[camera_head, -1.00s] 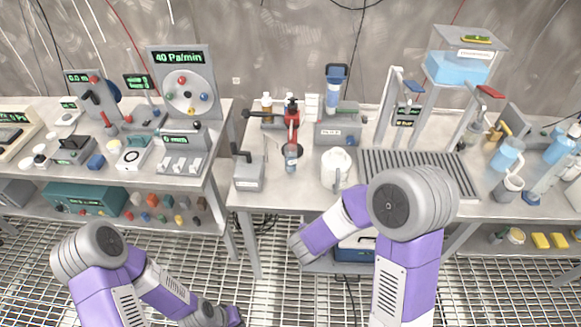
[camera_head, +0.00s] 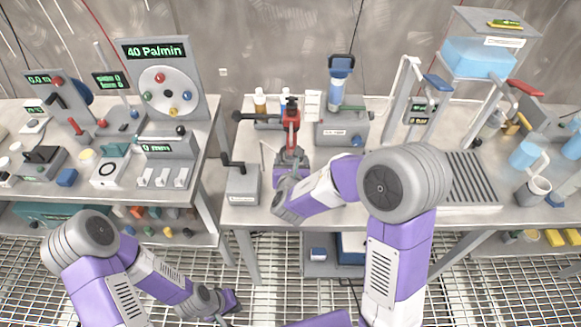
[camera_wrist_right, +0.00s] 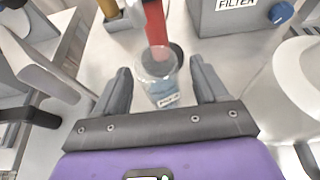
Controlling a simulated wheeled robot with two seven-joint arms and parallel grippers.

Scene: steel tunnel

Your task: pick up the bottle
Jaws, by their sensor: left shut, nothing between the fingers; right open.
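The bottle is small and clear with a white label. In the right wrist view the bottle (camera_wrist_right: 160,88) stands upright between the two finger lines, with a gap visible on each side. My right gripper (camera_wrist_right: 161,78) is open around or just short of it; I cannot tell how deep it sits. In the head view my right gripper (camera_head: 291,158) reaches over the middle table's front part and hides the bottle. My left gripper (camera_head: 234,300) is shut and empty, low over the grated floor, away from the table.
A red stand (camera_head: 291,125) rises just behind the bottle. A grey box with a crank (camera_head: 243,185) is close on the left. The filter box (camera_head: 342,130) stands behind on the right. A white jug (camera_wrist_right: 297,80) is close on the right in the wrist view.

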